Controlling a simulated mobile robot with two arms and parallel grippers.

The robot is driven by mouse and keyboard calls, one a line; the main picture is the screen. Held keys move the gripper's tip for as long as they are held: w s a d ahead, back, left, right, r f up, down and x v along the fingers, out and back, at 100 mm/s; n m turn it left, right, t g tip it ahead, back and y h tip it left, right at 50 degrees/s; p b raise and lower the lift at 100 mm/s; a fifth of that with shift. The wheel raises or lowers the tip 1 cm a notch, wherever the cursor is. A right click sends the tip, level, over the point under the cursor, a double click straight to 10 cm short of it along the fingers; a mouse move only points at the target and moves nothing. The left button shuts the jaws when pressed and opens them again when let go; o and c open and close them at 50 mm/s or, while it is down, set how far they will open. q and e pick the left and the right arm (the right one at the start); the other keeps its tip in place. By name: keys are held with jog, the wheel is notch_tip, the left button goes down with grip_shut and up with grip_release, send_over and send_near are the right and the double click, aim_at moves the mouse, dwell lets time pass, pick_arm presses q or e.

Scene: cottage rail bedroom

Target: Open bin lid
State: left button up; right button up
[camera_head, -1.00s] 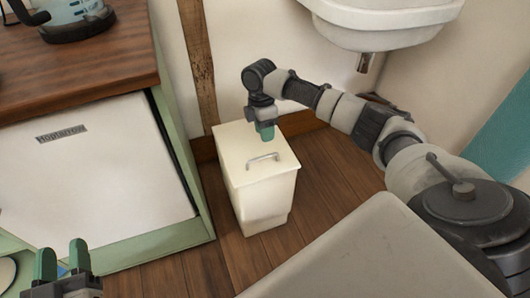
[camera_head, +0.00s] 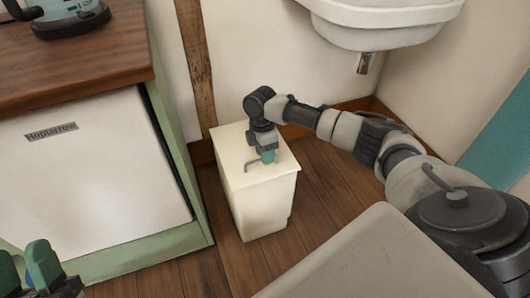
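The bin (camera_head: 263,208) is a cream box standing on the wooden floor. Its flat lid (camera_head: 229,150) is down. A thin grey handle (camera_head: 249,164) lies on the lid, partly covered by my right gripper. My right gripper (camera_head: 267,158) points down at the handle, with its green fingertips at handle height. I cannot tell whether the fingers are around the handle or touching it, or how far apart they are. My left gripper (camera_head: 30,262) is at the bottom left corner, away from the bin, with its green fingers partly cut off by the frame edge.
A white-fronted appliance (camera_head: 90,175) in a green cabinet with a wooden top (camera_head: 70,50) stands left of the bin. A white basin (camera_head: 385,20) hangs on the wall above right. A wooden post (camera_head: 196,60) is behind. Bare floor (camera_head: 325,190) lies right of the bin.

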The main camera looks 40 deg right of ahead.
grip_shut()
dwell(0.3)
